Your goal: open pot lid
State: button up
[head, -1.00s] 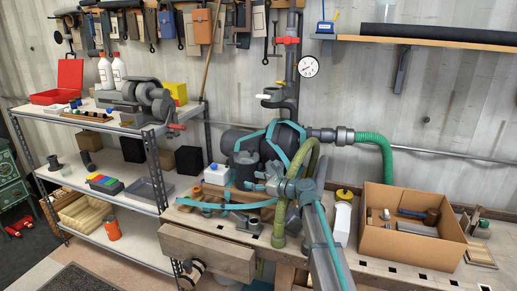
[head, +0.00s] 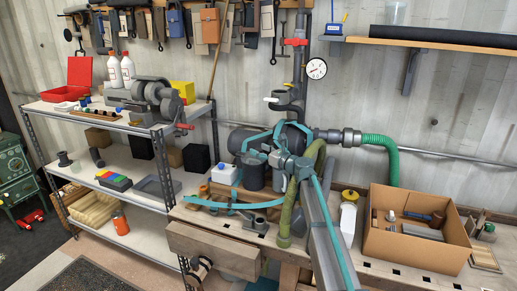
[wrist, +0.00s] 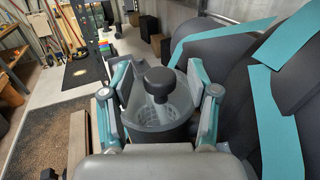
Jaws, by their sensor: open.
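The pot (wrist: 158,127) is a grey, cup-like vessel in the wrist view, with a dark round knob (wrist: 159,82) on a stem standing up at its top. The rim around the knob looks pale and see-through; I cannot tell exactly where the lid ends. In the head view the dark pot (head: 254,176) stands on the bench, partly hidden by my gripper (head: 264,153). In the wrist view my gripper (wrist: 158,74) is open, with one finger on each side of the pot's top and the knob between them. It holds nothing.
Large dark cylinders with teal bands (wrist: 275,95) lie close to the right of my gripper. A green hose (head: 384,160) and an open cardboard box (head: 415,238) are to the right on the bench. A laden metal shelf (head: 140,195) stands left.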

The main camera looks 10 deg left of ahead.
jog(key=shift+w+a, duration=0.35)
jog(key=shift+a, duration=0.1)
grip_shut()
